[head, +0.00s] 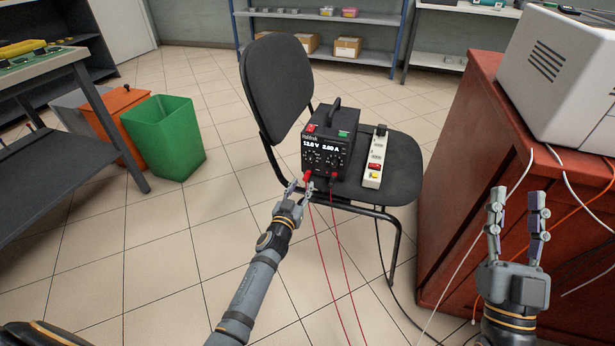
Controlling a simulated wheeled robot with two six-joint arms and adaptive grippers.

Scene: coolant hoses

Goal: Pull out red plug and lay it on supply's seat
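The black power supply (331,142) stands on the dark seat (400,182) of a chair, with its display lit. The red plug (307,175) sits at the lower left of its front face, and a thin red lead hangs down from that area. A second, darker plug (333,180) is to its right, also with a lead. My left gripper (300,188) is just below and in front of the red plug, its fingers apart. Whether a finger touches the plug is too small to tell. My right gripper (518,215) is open and empty, at the right in front of the red cabinet.
A white power strip (375,160) lies on the seat right of the supply. The chair's backrest (277,85) rises behind left. The red cabinet (455,190) with loose cables is at right. A green bin (165,138) stands left.

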